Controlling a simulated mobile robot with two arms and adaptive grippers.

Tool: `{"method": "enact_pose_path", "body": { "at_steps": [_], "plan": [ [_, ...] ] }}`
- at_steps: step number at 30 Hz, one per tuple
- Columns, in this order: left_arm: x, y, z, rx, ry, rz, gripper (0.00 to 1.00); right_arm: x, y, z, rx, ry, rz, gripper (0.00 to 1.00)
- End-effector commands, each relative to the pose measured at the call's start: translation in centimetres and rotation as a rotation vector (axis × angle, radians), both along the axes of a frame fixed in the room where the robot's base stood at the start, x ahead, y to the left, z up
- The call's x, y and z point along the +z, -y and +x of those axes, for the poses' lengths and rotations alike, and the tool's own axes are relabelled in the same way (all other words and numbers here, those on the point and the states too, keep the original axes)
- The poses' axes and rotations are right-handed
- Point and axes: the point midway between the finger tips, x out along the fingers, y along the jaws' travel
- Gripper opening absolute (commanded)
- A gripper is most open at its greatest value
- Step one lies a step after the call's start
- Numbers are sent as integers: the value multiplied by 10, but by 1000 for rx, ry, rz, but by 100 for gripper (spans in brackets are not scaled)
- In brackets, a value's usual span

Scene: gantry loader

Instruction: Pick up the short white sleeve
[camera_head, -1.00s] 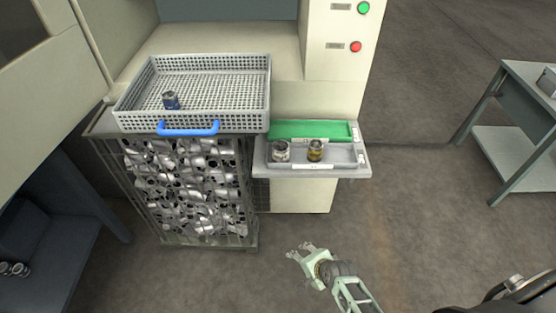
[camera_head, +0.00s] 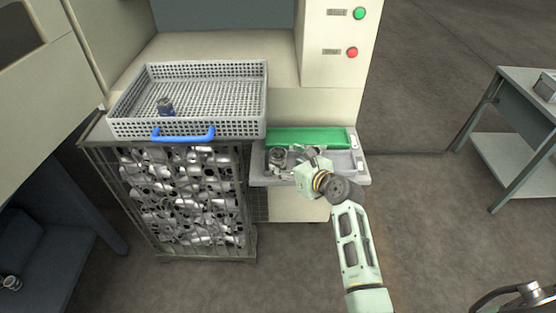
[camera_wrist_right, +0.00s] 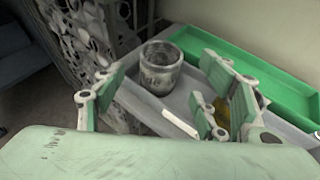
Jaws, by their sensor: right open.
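A short whitish-grey sleeve (camera_head: 277,157) stands upright in the left part of a grey tray (camera_head: 345,160) on the machine's ledge. It also shows in the right wrist view (camera_wrist_right: 160,70), open end up. My right gripper (camera_head: 304,156) is open and empty, just to the right of the sleeve in the head view. In the right wrist view its fingers (camera_wrist_right: 165,98) are spread apart, with the sleeve beyond and between them, not gripped. A yellowish sleeve (camera_wrist_right: 221,114) is mostly hidden behind the right finger. My left gripper is not in view.
A green tray (camera_head: 310,138) lies behind the grey one. To the left, a grey perforated basket (camera_head: 190,123) with a blue handle holds a dark sleeve (camera_head: 166,106). Beneath it is a wire cage (camera_head: 250,215) full of metal parts. A table (camera_head: 520,85) stands at the far right.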

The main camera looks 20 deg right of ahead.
Motion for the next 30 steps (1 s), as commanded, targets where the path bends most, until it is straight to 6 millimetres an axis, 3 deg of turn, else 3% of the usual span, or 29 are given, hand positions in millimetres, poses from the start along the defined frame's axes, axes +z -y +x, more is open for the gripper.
{"method": "enact_pose_path", "body": {
  "at_steps": [7, 17, 30],
  "plan": [
    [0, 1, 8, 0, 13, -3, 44, -11, -10, 31, 0, 0, -1, 65],
    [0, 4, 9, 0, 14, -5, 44, -14, -12, 37, 1, 0, -2, 65],
    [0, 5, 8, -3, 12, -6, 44, -14, -12, 36, 1, 0, -2, 27]
  ]
}}
